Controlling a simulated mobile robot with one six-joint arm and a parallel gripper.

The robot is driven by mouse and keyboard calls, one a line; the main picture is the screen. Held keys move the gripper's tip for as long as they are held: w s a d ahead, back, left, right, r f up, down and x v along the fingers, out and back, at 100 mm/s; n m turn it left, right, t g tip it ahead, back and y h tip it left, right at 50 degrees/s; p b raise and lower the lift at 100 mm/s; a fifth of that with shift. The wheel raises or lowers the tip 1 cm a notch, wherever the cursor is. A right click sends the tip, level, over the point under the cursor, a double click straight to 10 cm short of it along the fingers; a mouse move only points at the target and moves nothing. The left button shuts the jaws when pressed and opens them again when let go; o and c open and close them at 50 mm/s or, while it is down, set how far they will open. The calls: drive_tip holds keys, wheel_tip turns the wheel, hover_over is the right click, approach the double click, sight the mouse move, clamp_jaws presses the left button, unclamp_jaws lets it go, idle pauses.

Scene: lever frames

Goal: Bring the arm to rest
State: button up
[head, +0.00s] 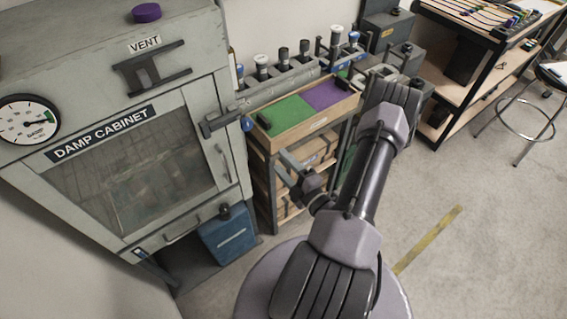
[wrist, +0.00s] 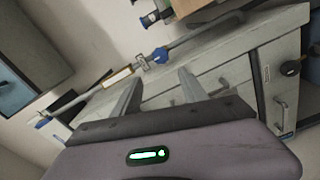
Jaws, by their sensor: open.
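My arm rises from the bottom of the head view and bends at an elbow in front of the trolley. My gripper (head: 284,168) shows beyond the upper arm, in front of the trolley's left side and partly hidden by my own links. In the wrist view my gripper (wrist: 157,92) has its two fingers apart, with nothing between them. Behind the fingers is a grey surface with a long rod and a blue knob (wrist: 159,54). I cannot tell the exact distance from the fingers to it.
The damp cabinet (head: 128,160) stands at left with its door shut. A trolley tray with a green panel (head: 285,115) and a purple panel (head: 325,93) stands behind my gripper. A blue canister (head: 228,236) sits below the cabinet. The floor (head: 470,240) at right is clear.

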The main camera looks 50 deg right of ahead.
drive_tip(key=w+a+r+n+g+y+b, duration=0.1)
drive_tip(key=w+a+r+n+y, duration=0.2)
drive_tip(key=a+r+n+y, duration=0.5)
drive_tip(key=w+a+r+n+g+y+b, duration=0.1)
drive_tip(key=w+a+r+n+y, duration=0.3)
drive_tip(key=a+n+y, duration=0.4)
drive_tip(key=s+a+r+n+g+b, duration=0.1)
drive_tip(key=s+a+n+g, duration=0.4)
drive_tip(key=n, duration=0.3)
drive_tip(key=s+a+r+n+g+h+b, duration=0.1)
drive_tip(key=s+a+n+g, duration=0.1)
drive_tip(key=a+n+g, duration=0.5)
drive_tip(key=s+a+n+g+b, duration=0.15)
drive_tip(key=s+a+n, duration=0.3)
drive_tip(key=n, duration=0.45)
wheel_tip(320, 180, up, 5)
drive_tip(key=s+d+n+t+h+b, duration=0.1)
drive_tip(key=d+n+t+h+b, duration=0.1)
drive_tip(key=n+h, duration=0.7)
drive_tip(key=n+t, duration=0.1)
drive_tip(key=n, duration=0.5)
drive_tip(key=shift+s+d+n+t, duration=0.25)
drive_tip(key=shift+s+n+t, duration=0.05)
drive_tip(key=shift+s+t, duration=0.1)
